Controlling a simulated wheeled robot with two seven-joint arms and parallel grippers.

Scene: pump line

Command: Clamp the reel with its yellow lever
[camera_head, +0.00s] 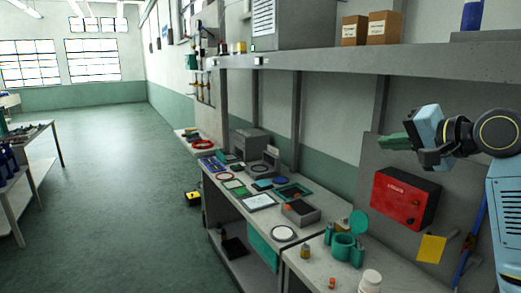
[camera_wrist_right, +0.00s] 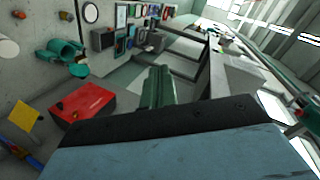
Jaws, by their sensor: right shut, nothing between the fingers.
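I cannot make out a reel with a yellow lever for sure in either view. A red ring-shaped thing (camera_head: 201,143) lies on the far bench in the head view, too small to identify. A small yellow and black thing (camera_head: 193,198) is on the floor below the bench, also unclear. My right gripper (camera_head: 386,142) is raised at the right, above the near bench and left of my wrist. Its green fingers are together and empty; they also show in the wrist view (camera_wrist_right: 160,88). My left gripper is out of view.
A red box (camera_head: 406,199) and a yellow sheet (camera_head: 431,248) are on the grey panel. Green cylindrical parts (camera_head: 343,247) and a white jar (camera_head: 370,282) crowd the near bench. A shelf (camera_head: 400,64) with cartons (camera_head: 384,28) runs above. The floor (camera_head: 110,180) at left is open.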

